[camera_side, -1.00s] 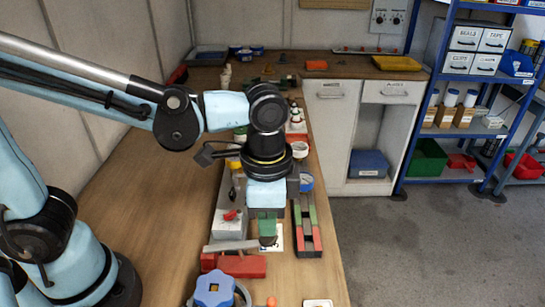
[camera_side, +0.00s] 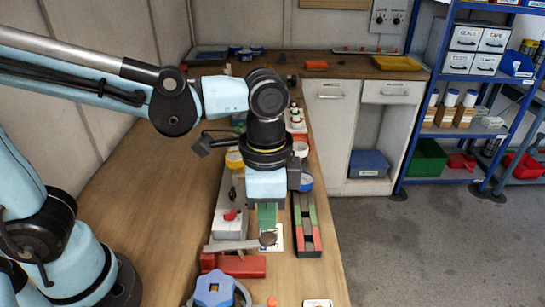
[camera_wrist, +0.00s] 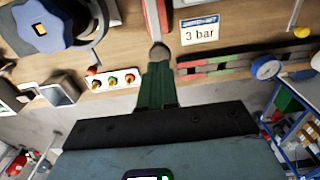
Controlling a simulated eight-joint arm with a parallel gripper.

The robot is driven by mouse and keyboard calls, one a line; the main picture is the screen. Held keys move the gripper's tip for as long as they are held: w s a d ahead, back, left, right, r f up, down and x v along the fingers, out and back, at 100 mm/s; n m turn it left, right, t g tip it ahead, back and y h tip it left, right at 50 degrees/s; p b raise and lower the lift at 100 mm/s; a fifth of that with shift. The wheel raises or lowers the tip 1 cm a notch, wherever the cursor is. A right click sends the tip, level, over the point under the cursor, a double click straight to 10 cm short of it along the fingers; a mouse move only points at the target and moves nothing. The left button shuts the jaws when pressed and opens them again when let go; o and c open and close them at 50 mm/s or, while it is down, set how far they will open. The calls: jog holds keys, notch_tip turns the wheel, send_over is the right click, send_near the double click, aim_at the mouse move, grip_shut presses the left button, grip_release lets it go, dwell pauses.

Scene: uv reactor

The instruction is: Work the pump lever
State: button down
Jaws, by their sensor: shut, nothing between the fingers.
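The pump lever (camera_side: 232,246) is a grey bar with a round dark knob at its right end, lying nearly level over a red base (camera_side: 240,266) in the side view. My gripper (camera_side: 268,228) points down with its green fingers shut and empty, just above and behind the knob. In the wrist view the shut fingertips (camera_wrist: 158,66) sit right at the lever knob (camera_wrist: 159,51) and partly cover it. I cannot tell whether they touch it. A white card reading "3 bar" (camera_wrist: 199,32) lies beside the knob.
A red, green and dark strip (camera_side: 307,225) lies right of my gripper, with a blue-rimmed gauge (camera_side: 306,183) behind it. A blue handwheel (camera_side: 214,288) stands in front of the lever. A grey block with a red switch (camera_side: 230,216) is left. The bench's left side is clear.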

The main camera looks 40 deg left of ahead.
aim_at(267, 237)
jog(key=shift+r, duration=2.25)
jog(key=shift+f, duration=3.05)
jog(key=shift+f, duration=0.15)
jog(key=shift+f, duration=2.25)
jog(key=shift+r, duration=2.4)
